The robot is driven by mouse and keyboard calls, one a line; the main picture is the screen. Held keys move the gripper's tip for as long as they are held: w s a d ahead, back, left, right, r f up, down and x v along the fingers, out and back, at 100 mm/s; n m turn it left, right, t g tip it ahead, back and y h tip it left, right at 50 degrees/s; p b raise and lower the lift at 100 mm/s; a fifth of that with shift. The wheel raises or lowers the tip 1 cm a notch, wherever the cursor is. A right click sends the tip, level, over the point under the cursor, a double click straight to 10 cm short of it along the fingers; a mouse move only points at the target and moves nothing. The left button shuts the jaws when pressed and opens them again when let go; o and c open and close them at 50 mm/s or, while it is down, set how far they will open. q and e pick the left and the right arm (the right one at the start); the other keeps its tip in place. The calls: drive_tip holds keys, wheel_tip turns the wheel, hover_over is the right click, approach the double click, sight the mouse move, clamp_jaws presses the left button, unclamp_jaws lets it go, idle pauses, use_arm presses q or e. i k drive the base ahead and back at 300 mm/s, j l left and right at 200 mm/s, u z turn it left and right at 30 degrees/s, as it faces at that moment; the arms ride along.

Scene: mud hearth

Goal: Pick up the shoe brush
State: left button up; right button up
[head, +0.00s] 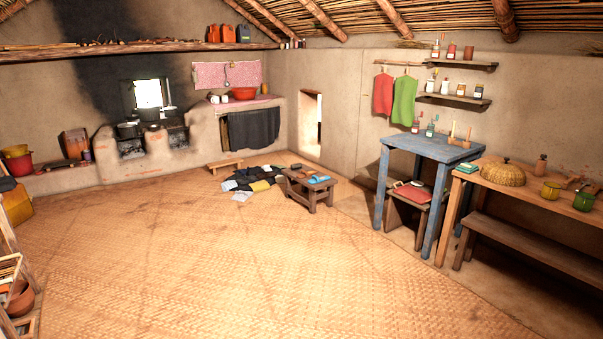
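I cannot make out a shoe brush for certain at this distance. A low wooden table (310,196) stands on the mat near the middle of the room. A flat blue item (319,179) and small dark items lie on it, too small to identify. A spread of dark, white and yellow cloths or papers (250,180) lies on the floor to its left. Small brown objects (575,181) lie on the long wooden table at the right, also unclear. Neither of my grippers is in view.
A tall blue table (430,147) stands at the right, beside the long wooden table (480,178) and its bench (535,247). A small stool (226,163) stands by the back wall. Wooden racks (15,270) edge the left. The woven floor mat (200,260) is clear.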

sight(298, 166)
drive_tip(key=i, duration=5.7)
drive_tip(key=i+l+u, duration=0.1)
drive_tip(key=i+u, duration=0.2)
drive_tip(key=i, duration=1.55)
drive_tip(key=i+l+u, duration=0.15)
